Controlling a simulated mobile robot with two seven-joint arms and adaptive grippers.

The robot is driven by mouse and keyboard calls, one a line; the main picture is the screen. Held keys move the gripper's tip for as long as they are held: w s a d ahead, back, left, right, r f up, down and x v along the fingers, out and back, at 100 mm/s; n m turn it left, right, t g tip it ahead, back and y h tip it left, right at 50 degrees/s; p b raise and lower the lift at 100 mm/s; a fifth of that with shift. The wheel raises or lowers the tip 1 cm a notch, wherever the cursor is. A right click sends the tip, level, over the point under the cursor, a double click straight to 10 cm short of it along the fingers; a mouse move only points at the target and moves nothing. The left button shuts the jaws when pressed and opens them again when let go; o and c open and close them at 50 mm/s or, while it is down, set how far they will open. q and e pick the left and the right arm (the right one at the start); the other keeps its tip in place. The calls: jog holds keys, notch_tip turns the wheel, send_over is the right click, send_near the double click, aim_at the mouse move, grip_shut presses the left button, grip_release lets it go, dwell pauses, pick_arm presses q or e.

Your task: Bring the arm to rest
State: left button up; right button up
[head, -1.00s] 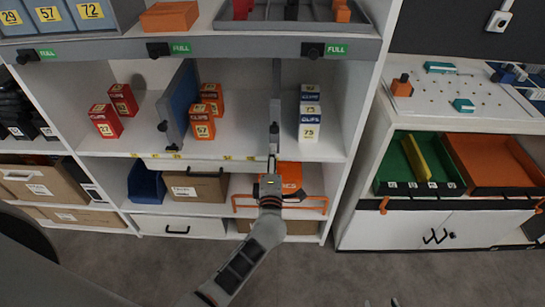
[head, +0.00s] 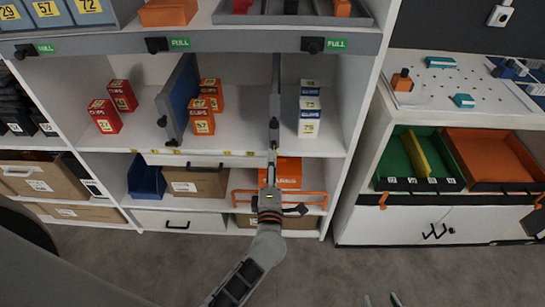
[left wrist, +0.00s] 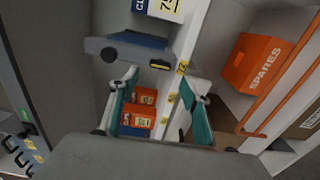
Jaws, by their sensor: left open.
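My left gripper (head: 273,155) is in front of the shelf unit, close to the grey upright divider (head: 275,105) between the orange and the white-and-blue boxes. In the left wrist view its two teal-lined fingers (left wrist: 163,90) stand apart with nothing held between them. Orange boxes (left wrist: 142,108) show beyond the gap. Two light tips of my right gripper (head: 381,300) show apart at the bottom edge of the head view; the rest of it is out of frame.
Red boxes (head: 104,115), orange boxes (head: 201,117) and white-and-blue boxes (head: 309,120) stand on the middle shelf. An orange SPARES bin (left wrist: 260,62) with an orange rail is below. A bench with green and orange trays (head: 490,160) is at the right. The floor (head: 330,270) in front is clear.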

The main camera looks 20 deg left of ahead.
pick_arm(q)
jog(key=shift+v, duration=0.8)
jog(key=s+a+f+m+g+h+p, duration=0.1)
jog(key=s+f+m+g+h, duration=0.2)
jog(key=s+m, duration=0.9)
jog(key=s+a+f+m+g+h+p, duration=0.1)
jog(key=s+f+m+g+h, duration=0.2)
jog(key=s+f+m, duration=0.5)
jog(key=s+m+h, duration=0.1)
jog(key=s+m, duration=0.3)
jog(key=m, duration=0.1)
jog(key=shift+s+a+f+m+g+h, duration=0.3)
jog(key=shift+a+m+g, duration=0.05)
jog(key=shift+m+g, duration=0.05)
pick_arm(e)
jog(key=shift+s+a+r, duration=0.25)
jog(key=shift+s+r, duration=0.05)
jog(key=shift+r, duration=0.35)
jog(key=shift+w+r, duration=0.15)
jog(key=shift+r, duration=0.1)
